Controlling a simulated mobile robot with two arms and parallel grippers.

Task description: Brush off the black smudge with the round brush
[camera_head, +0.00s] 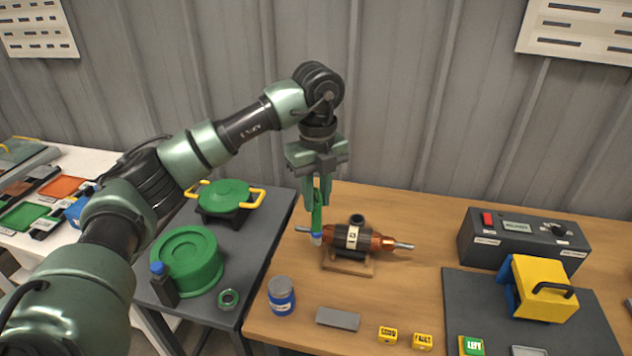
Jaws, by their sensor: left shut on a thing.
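My left gripper (318,190) points down above the wooden table and is shut on the green handle of the round brush (316,218). The brush is upright, with its pale and blue lower end beside the left end of the rotor (351,239). I cannot tell whether the brush touches the rotor. The rotor lies on a wooden stand (347,266), with a dark body, a pale label band, a copper part at the right and a steel shaft. I cannot make out the black smudge against the dark body. My right gripper is not in view.
A blue-grey jar (281,296), a grey block (338,319) and yellow blocks (388,335) stand in front. A dark control box (520,238) and a yellow-blue device (541,288) are at the right. Green round parts (187,260) sit on the left grey table.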

